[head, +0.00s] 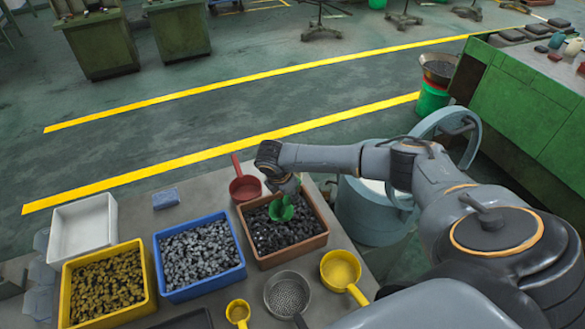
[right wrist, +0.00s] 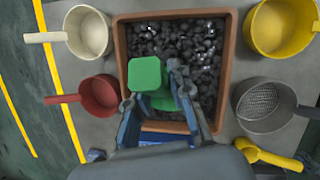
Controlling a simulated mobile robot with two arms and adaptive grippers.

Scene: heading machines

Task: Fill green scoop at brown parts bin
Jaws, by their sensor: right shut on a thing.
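The brown parts bin (head: 262,257) stands on the grey table, filled with dark, shiny small parts (head: 285,232). My right gripper (head: 287,190) is over the bin and shut on the green scoop (head: 281,212). In the right wrist view the green scoop (right wrist: 148,74) sits between and ahead of the fingers, over the left middle of the brown bin (right wrist: 123,58). Whether its lip touches the parts is unclear, and the inside of its bowl is hidden. My left gripper is not in view.
A blue bin (head: 203,285) of grey parts and a yellow bin (head: 150,285) stand left of the brown bin. Around it lie a red scoop (head: 245,188), a yellow scoop (head: 340,268) and a perforated grey scoop (head: 287,293). A cream scoop (right wrist: 88,32) shows in the wrist view.

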